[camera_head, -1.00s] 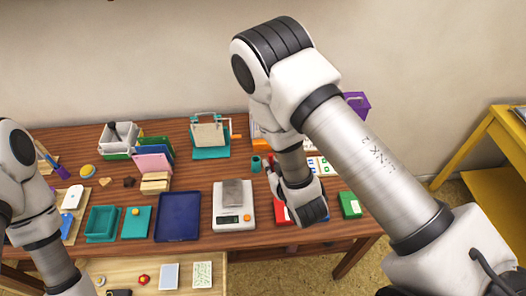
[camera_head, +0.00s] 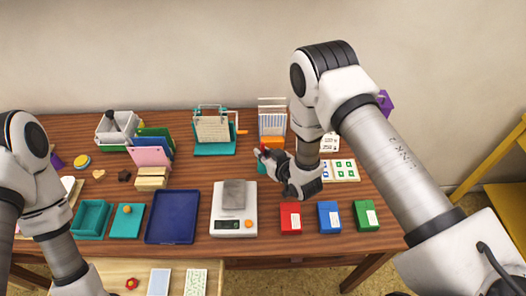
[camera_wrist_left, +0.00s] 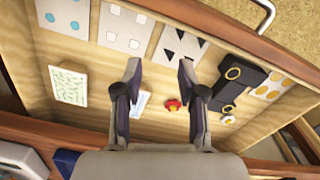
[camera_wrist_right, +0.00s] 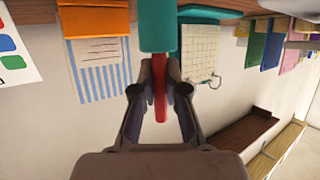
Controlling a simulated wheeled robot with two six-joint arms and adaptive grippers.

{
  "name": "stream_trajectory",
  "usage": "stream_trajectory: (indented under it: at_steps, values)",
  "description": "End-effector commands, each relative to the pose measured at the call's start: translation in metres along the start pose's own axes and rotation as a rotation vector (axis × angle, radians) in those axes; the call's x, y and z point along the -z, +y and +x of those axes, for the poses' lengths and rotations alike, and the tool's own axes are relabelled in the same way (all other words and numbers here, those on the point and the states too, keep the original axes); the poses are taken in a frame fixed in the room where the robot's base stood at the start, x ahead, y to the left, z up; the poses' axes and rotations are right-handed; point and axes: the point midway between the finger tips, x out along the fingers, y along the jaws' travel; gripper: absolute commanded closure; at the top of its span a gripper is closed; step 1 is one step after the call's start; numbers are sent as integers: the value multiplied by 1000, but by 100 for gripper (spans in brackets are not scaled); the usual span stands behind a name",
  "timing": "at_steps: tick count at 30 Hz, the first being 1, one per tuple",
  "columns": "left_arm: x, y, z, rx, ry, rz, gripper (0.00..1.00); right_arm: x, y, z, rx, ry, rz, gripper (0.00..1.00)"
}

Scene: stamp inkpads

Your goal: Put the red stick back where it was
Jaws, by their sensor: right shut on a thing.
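My right gripper (camera_wrist_right: 160,85) is shut on the red stick (camera_wrist_right: 161,105). In the right wrist view, which is turned over with the table along the top, the stick runs from the fingers towards the teal cup (camera_wrist_right: 157,28). The stick's end meets the cup's rim; I cannot tell how far inside it is. In the head view the right gripper (camera_head: 270,153) is at the cup (camera_head: 262,166), with a bit of red showing between the fingers. My left gripper (camera_wrist_left: 159,68) is open and empty above the drawer; its fingers are out of the head view.
Red (camera_head: 290,218), blue (camera_head: 329,218) and green (camera_head: 366,215) inkpads stand in a row at the front right. An orange holder with a striped card (camera_head: 272,115) stands behind the cup. A scale (camera_head: 234,224) and a dark blue tray (camera_head: 173,217) lie to the left.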

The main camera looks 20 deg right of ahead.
Motion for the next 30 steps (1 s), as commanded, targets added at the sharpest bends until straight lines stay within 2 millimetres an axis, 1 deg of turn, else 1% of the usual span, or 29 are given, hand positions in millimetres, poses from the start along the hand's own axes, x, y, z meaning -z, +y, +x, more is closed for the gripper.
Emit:
stream_trajectory:
  at_steps: [5,9,10,11,12,19,22,23,26,30]
  values:
    - [0,0,0,0,0,0,60,0,0,0,0,1,0,100]
    - [0,0,5,0,0,0,60,-4,0,2,0,1,0,100]
    - [0,0,3,0,0,0,60,-3,0,1,0,1,0,78]
    - [0,0,3,0,0,0,60,-2,0,1,0,1,0,67]
    - [0,0,3,0,0,0,60,-2,0,1,0,1,0,63]
    - [0,0,3,0,0,0,60,-2,0,1,0,1,0,63]
    - [0,0,-2,0,0,0,60,3,0,-1,0,1,0,63]
    - [0,0,1,0,1,0,60,0,0,-3,-1,0,1,63]
    - [0,0,5,0,0,0,60,-2,0,-19,0,-2,2,63]
    - [0,0,11,0,0,0,60,-3,1,-55,-2,-3,3,63]
